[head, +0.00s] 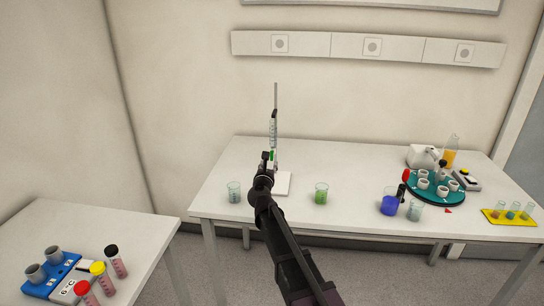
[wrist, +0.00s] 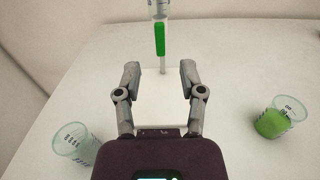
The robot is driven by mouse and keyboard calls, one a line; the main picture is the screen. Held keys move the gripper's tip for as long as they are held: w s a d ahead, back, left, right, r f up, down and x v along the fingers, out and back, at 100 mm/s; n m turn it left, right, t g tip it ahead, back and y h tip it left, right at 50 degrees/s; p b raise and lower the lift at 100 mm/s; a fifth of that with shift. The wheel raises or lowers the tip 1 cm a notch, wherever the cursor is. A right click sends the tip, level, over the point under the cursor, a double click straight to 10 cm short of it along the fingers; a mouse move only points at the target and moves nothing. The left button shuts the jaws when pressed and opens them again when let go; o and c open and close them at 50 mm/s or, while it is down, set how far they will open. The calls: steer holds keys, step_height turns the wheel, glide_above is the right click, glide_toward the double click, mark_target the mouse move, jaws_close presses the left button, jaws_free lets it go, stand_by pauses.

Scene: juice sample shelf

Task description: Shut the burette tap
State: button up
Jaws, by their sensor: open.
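The burette (head: 273,132) stands upright on a white stand base (head: 284,184) at the left part of the back table. Its green tap handle (wrist: 159,38) shows in the wrist view, long and upright, in line with the tube. In the head view the green tap (head: 271,156) is partly hidden by my arm. My gripper (wrist: 160,78) is open and empty, its two fingers to either side of the rod below the tap in the picture. The fingers appear apart from the handle; the exact distance is hard to tell.
A clear beaker (head: 234,192) stands left of the base, and a beaker of green liquid (head: 321,193) stands right of it. A blue-filled beaker (head: 389,204) and a teal round rack (head: 452,197) are further right. A side table (head: 120,232) is at the lower left.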

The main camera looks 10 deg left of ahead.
mark_target(272, 156)
steer(key=w, duration=0.7)
steer(key=shift+w+d, duration=0.15)
steer(key=shift+w, duration=0.15)
jaws_close()
